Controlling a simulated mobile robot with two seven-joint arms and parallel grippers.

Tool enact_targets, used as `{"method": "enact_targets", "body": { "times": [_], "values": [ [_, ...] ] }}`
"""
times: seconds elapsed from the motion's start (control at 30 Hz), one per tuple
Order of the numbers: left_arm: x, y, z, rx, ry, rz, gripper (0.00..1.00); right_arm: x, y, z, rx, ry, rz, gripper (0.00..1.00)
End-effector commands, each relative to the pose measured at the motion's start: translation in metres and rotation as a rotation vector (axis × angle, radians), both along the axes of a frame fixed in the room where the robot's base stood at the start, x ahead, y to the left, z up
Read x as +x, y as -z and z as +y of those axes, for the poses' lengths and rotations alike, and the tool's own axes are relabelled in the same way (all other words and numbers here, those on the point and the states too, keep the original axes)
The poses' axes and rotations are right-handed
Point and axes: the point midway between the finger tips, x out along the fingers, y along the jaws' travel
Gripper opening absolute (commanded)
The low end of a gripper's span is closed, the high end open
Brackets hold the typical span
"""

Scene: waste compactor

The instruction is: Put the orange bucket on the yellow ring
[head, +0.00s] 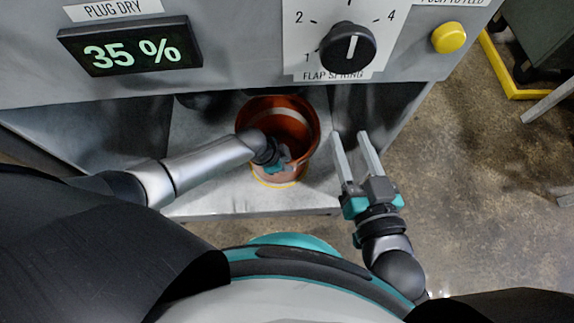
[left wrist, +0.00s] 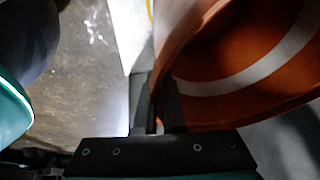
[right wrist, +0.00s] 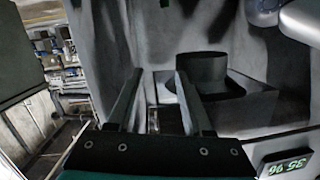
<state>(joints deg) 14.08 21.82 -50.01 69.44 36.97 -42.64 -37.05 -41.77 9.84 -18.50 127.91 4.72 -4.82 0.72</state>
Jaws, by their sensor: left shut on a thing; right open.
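The orange bucket (head: 311,125) stands roughly upright in the bay under the machine, its open top toward the head camera. A pale band shows on it in the left wrist view (left wrist: 285,60). My left gripper (head: 279,160) is shut on the bucket's near wall, one finger inside and one outside (left wrist: 157,105). Part of the yellow ring (head: 277,184) shows on the light plate at the bucket's near lower side; the rest is hidden by the bucket. I cannot tell whether the bucket touches it. My right gripper (head: 356,142) is open and empty, right of the bucket.
The machine's front panel overhangs the bay, with a 35 % display (head: 130,48), a black knob (head: 347,47) and a yellow button (head: 449,38). A dark cylinder (right wrist: 203,72) shows in the right wrist view.

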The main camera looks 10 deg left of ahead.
Motion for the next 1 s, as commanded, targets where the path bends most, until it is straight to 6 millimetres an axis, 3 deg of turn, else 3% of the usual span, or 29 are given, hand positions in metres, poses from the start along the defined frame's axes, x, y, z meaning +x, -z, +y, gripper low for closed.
{"method": "enact_targets", "body": {
  "times": [0.2,0.7,0.73,1.0],
  "values": [
    [0.0018,0.0069,-0.0007,-0.002,0.001,-0.005,0.00,-0.0056,-0.0060,0.0042,0.053,0.005,-0.078,0.51],
    [0.0017,0.0109,-0.0011,-0.001,0.002,-0.004,0.00,-0.0061,-0.0082,0.0045,0.061,0.007,-0.090,0.51],
    [0.0002,0.0117,-0.0004,0.000,0.001,0.000,0.11,-0.0061,-0.0081,0.0044,0.060,0.007,-0.089,0.51],
    [0.0000,0.0117,-0.0002,0.000,0.001,0.000,0.37,-0.0061,-0.0079,0.0044,0.060,0.007,-0.089,0.51]
  ]
}}
